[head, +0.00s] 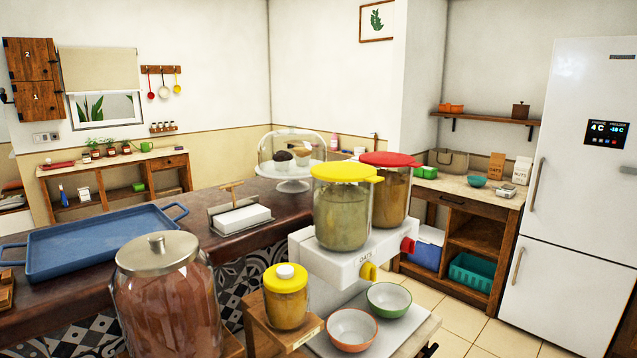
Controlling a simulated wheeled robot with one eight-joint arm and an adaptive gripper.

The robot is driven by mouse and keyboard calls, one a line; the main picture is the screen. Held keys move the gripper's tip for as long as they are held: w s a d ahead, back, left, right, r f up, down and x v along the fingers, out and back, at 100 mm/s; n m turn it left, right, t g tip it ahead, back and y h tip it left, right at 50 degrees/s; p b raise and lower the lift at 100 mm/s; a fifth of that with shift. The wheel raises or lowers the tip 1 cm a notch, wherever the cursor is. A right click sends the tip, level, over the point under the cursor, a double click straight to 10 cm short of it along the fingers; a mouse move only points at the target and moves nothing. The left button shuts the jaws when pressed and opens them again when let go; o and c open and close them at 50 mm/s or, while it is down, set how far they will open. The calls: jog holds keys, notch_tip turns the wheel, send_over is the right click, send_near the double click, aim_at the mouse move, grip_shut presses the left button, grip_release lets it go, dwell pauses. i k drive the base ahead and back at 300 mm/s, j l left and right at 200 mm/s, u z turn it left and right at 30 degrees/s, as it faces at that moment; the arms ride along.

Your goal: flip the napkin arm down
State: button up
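The napkin holder (220,229) stands on the dark counter, between the blue tray and the cereal dispenser. A stack of white napkins (242,219) lies in it. Its arm (233,192), a wooden bar on a thin upright, is raised above the napkins and does not touch them. My gripper is not in view, so I cannot see whether it is open or shut.
A blue tray (100,243) lies left of the holder. A large glass jar (168,290) stands in front. The dispenser (343,215) with yellow and red lids stands to the right. A domed cake stand (291,184) is behind. Two bowls (389,299) sit at the lower right.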

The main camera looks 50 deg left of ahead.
aim_at(228, 187)
jog(key=i+l+u, duration=0.1)
jog(key=i, duration=2.05)
jog(key=i+u, duration=0.65)
jog(key=i, duration=0.25)
jog(key=i+l+u, duration=0.15)
jog(key=i+u, duration=0.2)
jog(key=i+l+u, duration=0.35)
jog(key=i, duration=0.15)
jog(key=i+j+u, duration=0.3)
jog(key=i+u, duration=0.2)
jog(key=i+j+u, duration=0.1)
jog(key=i+u, duration=0.4)
jog(key=i+l+u, duration=0.15)
jog(key=i+u, duration=0.35)
jog(key=i+l, duration=0.1)
jog(key=i, duration=1.85)
jog(key=i+u, duration=0.15)
jog(key=u, duration=3.4)
jog(key=i+l, duration=0.1)
jog(key=l, duration=0.7)
jog(key=i+l+z, duration=0.1)
jog(key=l, duration=0.3)
jog(key=i+l, duration=0.15)
jog(key=l, duration=0.25)
